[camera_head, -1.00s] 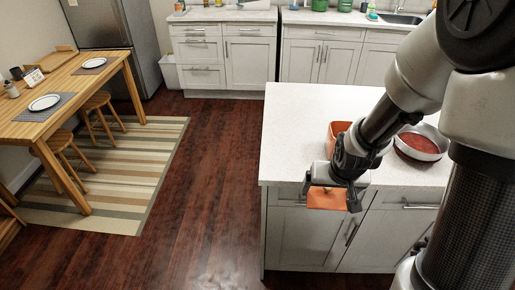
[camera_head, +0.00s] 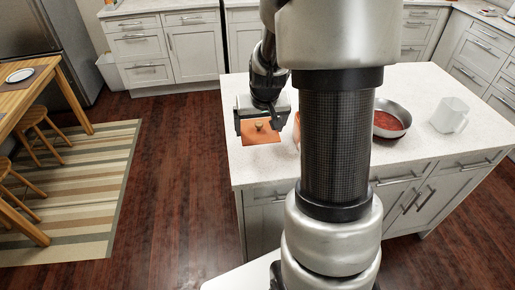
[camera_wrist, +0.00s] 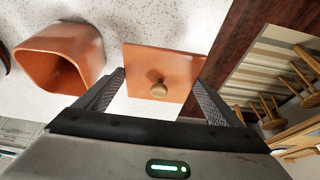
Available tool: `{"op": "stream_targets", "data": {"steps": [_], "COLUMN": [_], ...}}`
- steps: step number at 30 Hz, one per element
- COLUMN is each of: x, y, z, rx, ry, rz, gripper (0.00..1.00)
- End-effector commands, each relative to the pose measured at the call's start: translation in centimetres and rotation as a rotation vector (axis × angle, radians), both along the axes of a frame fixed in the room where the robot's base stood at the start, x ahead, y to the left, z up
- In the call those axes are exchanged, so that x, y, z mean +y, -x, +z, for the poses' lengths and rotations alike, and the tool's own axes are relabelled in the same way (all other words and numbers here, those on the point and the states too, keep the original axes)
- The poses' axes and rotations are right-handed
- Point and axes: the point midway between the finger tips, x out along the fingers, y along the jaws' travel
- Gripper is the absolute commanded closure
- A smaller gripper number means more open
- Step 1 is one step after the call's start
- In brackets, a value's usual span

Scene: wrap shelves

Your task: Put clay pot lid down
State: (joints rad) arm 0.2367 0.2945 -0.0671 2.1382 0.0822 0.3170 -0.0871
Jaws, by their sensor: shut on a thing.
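The clay pot lid is a square orange plate with a small round knob. It shows in the head view (camera_head: 262,137) over the left part of the white island top and in the wrist view (camera_wrist: 165,65). My gripper (camera_head: 261,122) is shut on the lid, with one finger at each of two opposite edges; it also shows in the wrist view (camera_wrist: 160,95). The orange clay pot (camera_wrist: 70,55) stands open on the counter to the left of the lid in the wrist view. In the head view my arm hides most of the pot. I cannot tell whether the lid touches the counter.
The island top (camera_head: 415,150) has a round pan with red contents (camera_head: 388,122) and a white pitcher (camera_head: 450,115) at its right. The island's left edge is close to the lid. Wooden floor and a striped rug (camera_head: 75,185) lie to the left.

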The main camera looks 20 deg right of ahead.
Motion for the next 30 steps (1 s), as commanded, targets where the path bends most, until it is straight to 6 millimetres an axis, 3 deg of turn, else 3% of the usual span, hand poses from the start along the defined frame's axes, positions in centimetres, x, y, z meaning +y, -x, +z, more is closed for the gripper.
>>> {"op": "stream_targets", "data": {"steps": [3,11,17,29,30], "x": [0.0,0.1,0.1,0.1,0.1], "y": [0.1,0.1,0.1,0.0,0.0], "z": [-2.6,-4.9,-7.6,-8.3,-8.1], "rx": [0.005,0.002,0.003,-0.001,-0.001], "ry": [-0.001,0.0,0.0,0.001,0.001], "rz": [0.001,0.002,0.001,0.002,0.002], "gripper": [0.35,0.35,0.35,0.35,0.05]}}
